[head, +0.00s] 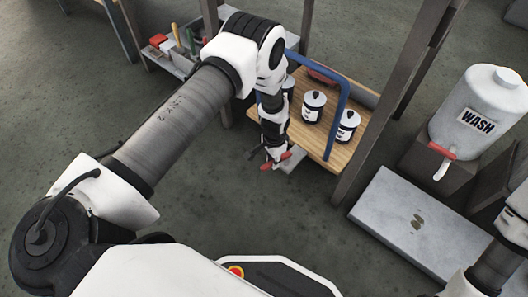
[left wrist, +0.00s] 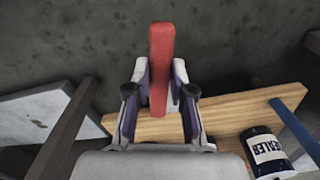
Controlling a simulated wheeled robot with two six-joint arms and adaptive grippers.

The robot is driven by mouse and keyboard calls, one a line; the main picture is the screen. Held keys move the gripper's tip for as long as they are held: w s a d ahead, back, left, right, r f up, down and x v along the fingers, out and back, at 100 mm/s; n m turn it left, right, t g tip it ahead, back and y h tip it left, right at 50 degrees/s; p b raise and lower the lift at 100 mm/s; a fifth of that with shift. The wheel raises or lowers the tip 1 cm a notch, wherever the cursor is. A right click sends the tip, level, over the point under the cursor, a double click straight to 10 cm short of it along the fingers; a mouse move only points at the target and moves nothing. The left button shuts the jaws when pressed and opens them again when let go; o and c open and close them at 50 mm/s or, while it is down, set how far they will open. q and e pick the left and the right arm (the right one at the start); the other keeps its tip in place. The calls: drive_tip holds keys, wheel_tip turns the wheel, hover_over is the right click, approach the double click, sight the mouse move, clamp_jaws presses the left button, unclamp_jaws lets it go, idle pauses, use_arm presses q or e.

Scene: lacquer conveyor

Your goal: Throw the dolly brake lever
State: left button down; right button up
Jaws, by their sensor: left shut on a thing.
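The dolly is a wooden deck (head: 300,132) with a blue push handle (head: 345,95), low in the middle of the head view. Its brake lever is a red bar (head: 283,159) at the deck's near end, and it also shows in the left wrist view (left wrist: 160,50). My left gripper (head: 272,154) reaches down to it from above. In the left wrist view the gripper's fingers (left wrist: 160,88) are shut around the red lever, one on each side. My right gripper is not in view.
Several labelled cans (head: 313,107) stand on the deck, one also close in the left wrist view (left wrist: 267,152). A dark post (head: 378,125) rises beside the dolly. Right of it are a pale slab (head: 405,235) and a WASH jug (head: 478,115). The floor left of the dolly is clear.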

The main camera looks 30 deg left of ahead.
use_arm(q)
drive_tip(key=shift+s+d+n, duration=0.15)
drive_tip(key=shift+d+n, duration=0.2)
drive_tip(key=shift+n, duration=0.25)
drive_tip(key=c, duration=1)
unclamp_jaws()
wheel_tip(320, 180, up, 12)
drive_tip(key=shift+f, duration=0.1)
